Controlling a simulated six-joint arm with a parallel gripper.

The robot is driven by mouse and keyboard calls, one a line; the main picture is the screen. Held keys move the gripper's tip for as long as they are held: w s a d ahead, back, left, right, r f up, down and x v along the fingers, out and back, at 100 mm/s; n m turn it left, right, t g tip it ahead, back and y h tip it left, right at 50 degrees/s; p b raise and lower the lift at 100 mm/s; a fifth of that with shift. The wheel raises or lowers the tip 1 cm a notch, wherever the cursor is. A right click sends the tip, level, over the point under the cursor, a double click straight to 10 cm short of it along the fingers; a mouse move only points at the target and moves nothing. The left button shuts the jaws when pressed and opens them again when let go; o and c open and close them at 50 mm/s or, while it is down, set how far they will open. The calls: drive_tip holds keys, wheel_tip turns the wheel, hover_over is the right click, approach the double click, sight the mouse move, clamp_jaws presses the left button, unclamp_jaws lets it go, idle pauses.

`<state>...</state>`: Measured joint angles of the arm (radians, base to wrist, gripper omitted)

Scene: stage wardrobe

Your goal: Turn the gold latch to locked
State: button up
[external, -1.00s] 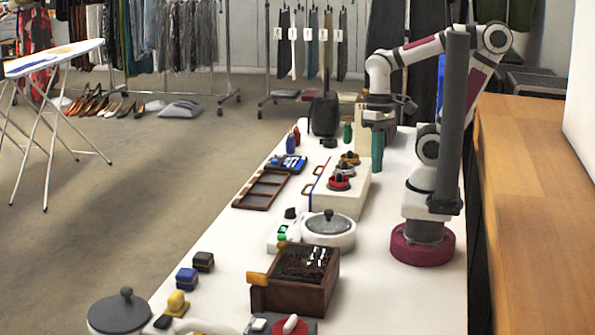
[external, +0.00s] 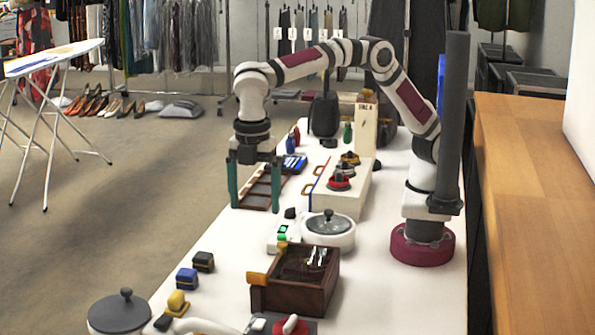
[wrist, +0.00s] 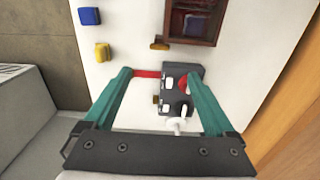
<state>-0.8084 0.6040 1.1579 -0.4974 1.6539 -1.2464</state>
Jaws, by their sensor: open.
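A gold latch (external: 258,279) sits on the left side of a dark wooden box with a glassy top (external: 290,294). In the wrist view, a gold-brown piece (wrist: 159,43) shows beside the box's corner. The latch's exact setting is too small to tell. My gripper (external: 255,206) points down with its teal fingers spread, beside the brown compartment tray and well behind the wooden box. In the wrist view my gripper (wrist: 162,76) is open, with nothing held between the fingers.
A dark grey panel (wrist: 183,90) with white switches and a red part lies near the box. Blue (external: 186,277) and yellow (external: 177,302) blocks stand left of it. A lidded white pot (external: 330,230) stands behind the box. Bare white table lies on the right.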

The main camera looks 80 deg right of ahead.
sight(257, 272)
wheel_tip(257, 272, down, 16)
drive_tip(key=shift+a+r, duration=0.1)
drive_tip(key=shift+a, duration=0.05)
drive_tip(key=c, duration=1.4)
